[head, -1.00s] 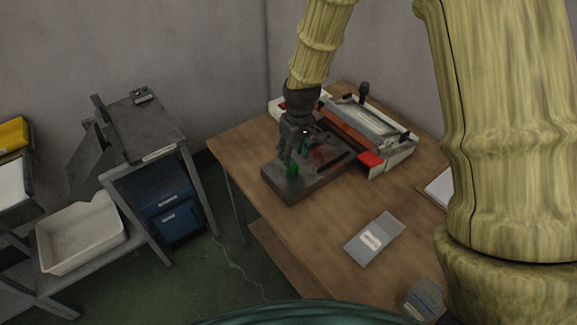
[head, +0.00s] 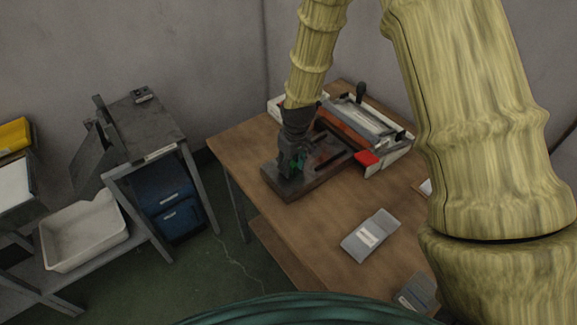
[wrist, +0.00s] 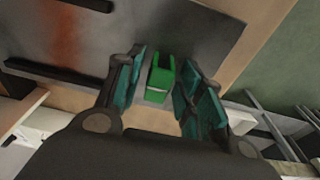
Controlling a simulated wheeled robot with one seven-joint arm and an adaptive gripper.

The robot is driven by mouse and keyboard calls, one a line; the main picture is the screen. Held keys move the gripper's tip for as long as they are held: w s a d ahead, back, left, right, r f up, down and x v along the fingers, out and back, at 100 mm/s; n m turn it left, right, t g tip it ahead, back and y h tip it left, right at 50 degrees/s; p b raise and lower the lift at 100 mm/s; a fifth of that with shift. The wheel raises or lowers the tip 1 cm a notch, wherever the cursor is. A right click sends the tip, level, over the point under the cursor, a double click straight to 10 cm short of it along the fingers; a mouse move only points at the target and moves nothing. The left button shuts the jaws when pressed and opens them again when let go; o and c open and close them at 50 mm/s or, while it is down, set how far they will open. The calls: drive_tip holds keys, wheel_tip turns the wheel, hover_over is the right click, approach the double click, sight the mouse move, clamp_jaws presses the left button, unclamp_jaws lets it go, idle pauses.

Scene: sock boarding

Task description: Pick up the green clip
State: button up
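The green clip (wrist: 160,78) stands on a dark grey plate (wrist: 200,40) in the wrist view. My gripper (wrist: 165,90) is open, with one teal-padded finger on each side of the clip. A gap shows between the clip and the right finger; the left finger is close to it, and I cannot tell whether they touch. In the head view my gripper (head: 291,165) is low over the near left part of the dark plate (head: 318,178) on the wooden table. There the fingers mostly hide the clip.
A white and red press-like device (head: 372,125) stands behind the plate. Grey packets (head: 370,234) lie on the table (head: 310,225) toward the front. A shelf with a white bin (head: 85,235) and a blue drawer unit (head: 170,205) stand left, across a floor gap.

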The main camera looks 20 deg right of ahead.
drive_tip(key=c, duration=0.4)
drive_tip(key=shift+r, duration=0.1)
